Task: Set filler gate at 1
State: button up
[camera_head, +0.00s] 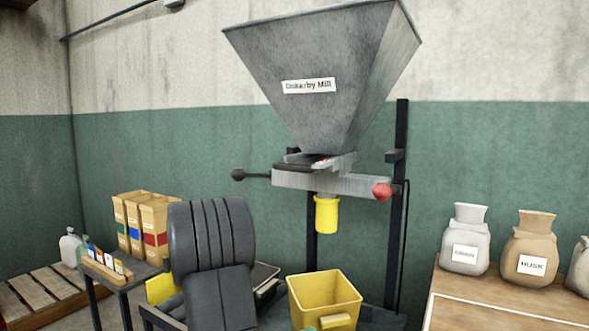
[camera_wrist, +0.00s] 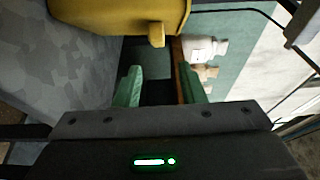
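The grey hopper (camera_head: 318,70) labelled as a mill hangs above the filler gate (camera_head: 335,182), a grey metal body under its mouth. A black-knobbed rod (camera_head: 240,175) sticks out to its left and a red knob (camera_head: 381,192) sits at its right end. The gate's scale or setting is too small to read. A yellow spout (camera_head: 326,214) hangs below. My gripper (camera_wrist: 161,90) shows two green fingers apart with nothing between them.
A yellow bin (camera_head: 325,295) with a front tab stands below the spout; it also shows close by in the wrist view (camera_wrist: 120,15). Sacks (camera_head: 530,250) stand on a wooden bench at right. Cartons (camera_head: 145,225) stand at left beside a pallet (camera_head: 38,295).

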jog(key=a+r+p, duration=0.3)
jog(key=r+p, duration=0.1)
jog(key=r, duration=0.3)
jog(key=a+r+t+h+p, duration=0.1)
jog(key=a+r+p, duration=0.1)
jog(key=r+p, duration=0.45)
jog(key=a+r+p, duration=0.3)
jog(key=r, duration=0.5)
jog(key=m+h+p, duration=0.1)
jog(key=p, duration=0.8)
send_near(287, 170)
jog(key=shift+g, duration=0.4)
jog(key=x, duration=0.3)
jog(key=p+x, duration=0.1)
jog(key=x, duration=0.3)
jog(key=p+x, duration=0.1)
jog(key=x, duration=0.3)
jog(key=shift+a+r, duration=0.1)
jog(key=shift+r, duration=0.15)
jog(key=shift+c, duration=0.2)
grip_shut()
